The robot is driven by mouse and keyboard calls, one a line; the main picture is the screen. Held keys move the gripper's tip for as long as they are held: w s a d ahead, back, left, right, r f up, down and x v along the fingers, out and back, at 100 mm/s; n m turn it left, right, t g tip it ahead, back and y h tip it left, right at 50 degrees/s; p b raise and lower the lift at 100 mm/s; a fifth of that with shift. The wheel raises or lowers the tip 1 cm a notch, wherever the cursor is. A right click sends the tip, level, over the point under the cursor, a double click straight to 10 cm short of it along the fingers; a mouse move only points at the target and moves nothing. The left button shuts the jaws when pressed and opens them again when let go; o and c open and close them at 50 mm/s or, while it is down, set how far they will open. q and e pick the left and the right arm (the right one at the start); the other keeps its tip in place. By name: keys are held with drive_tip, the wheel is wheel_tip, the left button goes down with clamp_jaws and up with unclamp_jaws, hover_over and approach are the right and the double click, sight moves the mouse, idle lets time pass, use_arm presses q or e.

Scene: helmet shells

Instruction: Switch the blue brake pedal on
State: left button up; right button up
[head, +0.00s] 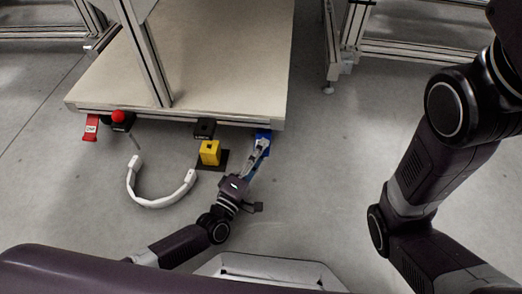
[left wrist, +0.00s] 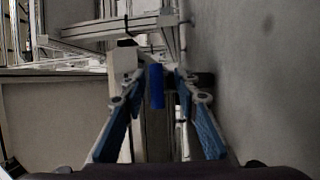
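The blue brake pedal (head: 263,136) is at the right front corner of the table, just under its edge. In the left wrist view it shows as an upright blue piece (left wrist: 156,86) between my fingers, with a gap on each side. My left gripper (head: 261,148) reaches up to it from below and overlaps its lower part in the head view. In the left wrist view the gripper (left wrist: 160,92) is open, its blue-padded fingers spread. I cannot tell how deep the pedal sits between the fingertips. My right arm shows at the right, but its gripper is out of view.
The pale table (head: 215,65) has a metal post on it. Along its front edge are a red tag (head: 90,128), a red button (head: 119,116) and a yellow block (head: 210,152). A white curved band (head: 160,203) is left of my left arm. Floor to the right is clear.

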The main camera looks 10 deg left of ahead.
use_arm(q)
drive_tip(key=shift+s, duration=0.1)
drive_tip(key=v, duration=0.7)
drive_tip(key=shift+s+a, duration=0.1)
drive_tip(key=shift+s, duration=0.05)
idle(0.3)
